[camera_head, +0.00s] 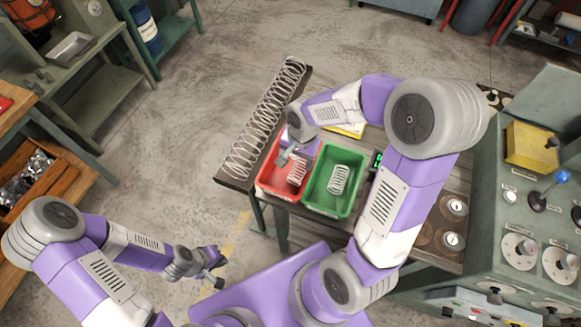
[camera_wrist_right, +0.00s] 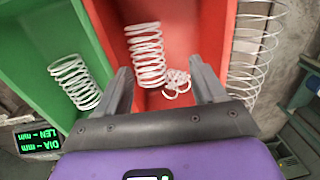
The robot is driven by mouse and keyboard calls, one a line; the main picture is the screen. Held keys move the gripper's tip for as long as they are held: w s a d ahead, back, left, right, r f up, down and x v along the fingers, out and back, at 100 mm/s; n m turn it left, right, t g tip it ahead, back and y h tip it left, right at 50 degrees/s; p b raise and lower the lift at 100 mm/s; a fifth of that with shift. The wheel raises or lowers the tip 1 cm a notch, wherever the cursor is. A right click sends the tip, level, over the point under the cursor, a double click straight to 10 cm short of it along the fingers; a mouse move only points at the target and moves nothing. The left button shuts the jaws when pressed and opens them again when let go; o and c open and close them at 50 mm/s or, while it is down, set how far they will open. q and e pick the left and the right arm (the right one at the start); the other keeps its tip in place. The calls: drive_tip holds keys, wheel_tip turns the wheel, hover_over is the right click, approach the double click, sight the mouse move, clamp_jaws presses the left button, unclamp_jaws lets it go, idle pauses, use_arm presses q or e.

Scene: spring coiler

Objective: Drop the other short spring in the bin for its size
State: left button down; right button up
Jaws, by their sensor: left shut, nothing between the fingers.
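The red bin (camera_head: 264,187) stands left of the green bin (camera_head: 318,206). A pale spring (camera_head: 297,172) shows in the red bin. In the right wrist view, one spring (camera_wrist_right: 145,53) lies in the red bin, and a second (camera_wrist_right: 177,82) is seen nearly end-on; I cannot tell whether it touches the floor. Another spring (camera_head: 339,180) lies in the green bin. My right gripper (camera_wrist_right: 161,69) is above the red bin with its fingers apart and nothing held between them. My left gripper (camera_head: 218,279) is shut and empty, low and left of the table.
A gauge display (camera_wrist_right: 42,140) shows dashes for diameter and length. A green machine (camera_head: 484,184) with knobs stands at right. The floor left of the table is clear.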

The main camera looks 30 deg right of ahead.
drive_tip(key=shift+o, duration=0.4)
drive_tip(key=shift+s, duration=0.1)
wheel_tip(320, 180, up, 8)
drive_tip(key=p, duration=0.1)
drive_tip(key=shift+s+d+f, duration=0.15)
drive_tip(key=shift+d+f, duration=0.05)
idle(0.5)
